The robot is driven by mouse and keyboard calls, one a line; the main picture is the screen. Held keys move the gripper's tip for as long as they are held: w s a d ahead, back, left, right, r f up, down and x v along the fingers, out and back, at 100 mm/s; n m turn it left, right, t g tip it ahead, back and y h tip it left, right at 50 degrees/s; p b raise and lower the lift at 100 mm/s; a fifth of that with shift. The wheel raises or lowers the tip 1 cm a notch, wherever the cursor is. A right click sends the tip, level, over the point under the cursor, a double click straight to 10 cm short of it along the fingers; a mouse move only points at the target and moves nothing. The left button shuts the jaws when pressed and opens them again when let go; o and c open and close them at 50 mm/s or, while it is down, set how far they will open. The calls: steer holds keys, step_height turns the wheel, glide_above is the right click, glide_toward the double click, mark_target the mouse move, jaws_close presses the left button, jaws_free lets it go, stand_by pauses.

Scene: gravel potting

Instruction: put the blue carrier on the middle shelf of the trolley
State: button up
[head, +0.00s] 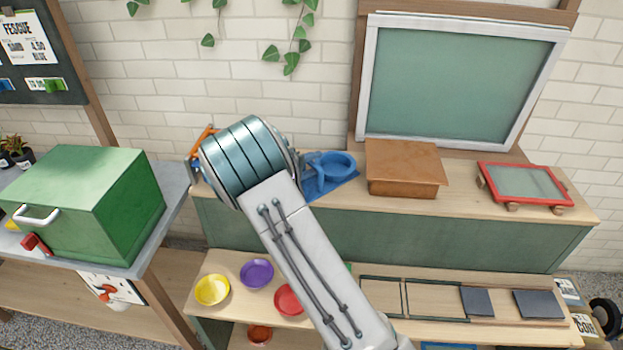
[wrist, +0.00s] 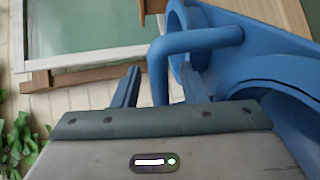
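The blue carrier (head: 336,164) is on the upper wooden bench top in the head view, partly hidden behind my arm. It has a round cup-like part and a flat base. In the wrist view, the blue carrier (wrist: 262,72) fills the right side, with its bent handle bar reaching to the left. My gripper (wrist: 157,85) is open, its two dark blue fingers on either side of the downward part of the handle. A gap shows between the left finger and the bar. My arm hides the gripper in the head view. I cannot identify a trolley in either view.
A brown box (head: 403,168) stands just right of the carrier, with a red-framed sieve (head: 525,184) beyond. A green framed board (head: 450,85) is behind. Yellow (head: 212,289), purple and red bowls are on the lower shelf. A green box (head: 90,205) stands on the left table.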

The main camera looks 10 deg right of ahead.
jaws_close()
